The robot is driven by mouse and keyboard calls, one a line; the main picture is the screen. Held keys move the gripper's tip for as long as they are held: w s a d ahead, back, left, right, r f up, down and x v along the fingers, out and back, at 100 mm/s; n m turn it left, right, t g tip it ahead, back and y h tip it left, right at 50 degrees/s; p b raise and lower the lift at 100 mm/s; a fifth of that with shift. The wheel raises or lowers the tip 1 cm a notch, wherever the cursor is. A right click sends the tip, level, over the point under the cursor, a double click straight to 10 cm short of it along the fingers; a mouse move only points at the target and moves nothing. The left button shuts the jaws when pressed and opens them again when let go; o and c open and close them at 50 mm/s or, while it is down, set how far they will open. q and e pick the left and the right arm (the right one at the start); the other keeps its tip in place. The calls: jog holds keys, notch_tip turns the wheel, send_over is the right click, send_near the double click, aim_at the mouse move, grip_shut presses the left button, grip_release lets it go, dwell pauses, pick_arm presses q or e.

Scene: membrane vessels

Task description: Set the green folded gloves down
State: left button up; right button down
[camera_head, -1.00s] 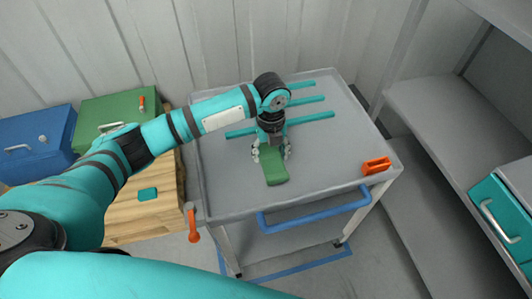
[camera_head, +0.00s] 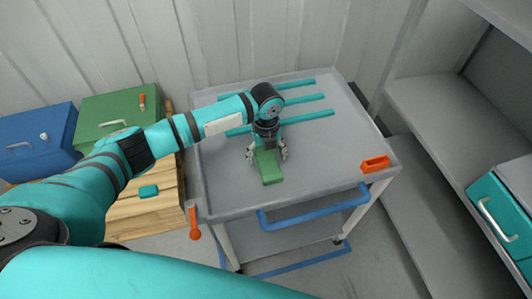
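The green folded gloves (camera_head: 269,171) are a flat green piece at the middle of the grey cart top (camera_head: 325,160), seeming to lie on it. My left gripper (camera_head: 267,155) points down over their far end. Its fingers are spread, one to each side of the gloves, with a small gap visible at the left finger. The gripper's palm hides the far end of the gloves. My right gripper is not in view.
Several teal bars (camera_head: 310,118) lie behind the gripper. An orange holder (camera_head: 375,164) sits at the right front corner, above a blue handle (camera_head: 315,209). Green (camera_head: 115,112) and blue (camera_head: 38,143) boxes stand left; grey shelving (camera_head: 450,115) stands right.

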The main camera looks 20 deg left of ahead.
aim_at(266, 156)
pick_arm(q)
notch_tip(266, 156, up, 12)
jog(key=shift+r+b, duration=0.2)
jog(key=shift+b, duration=0.1)
dwell(0.4)
jog(key=shift+f, duration=0.1)
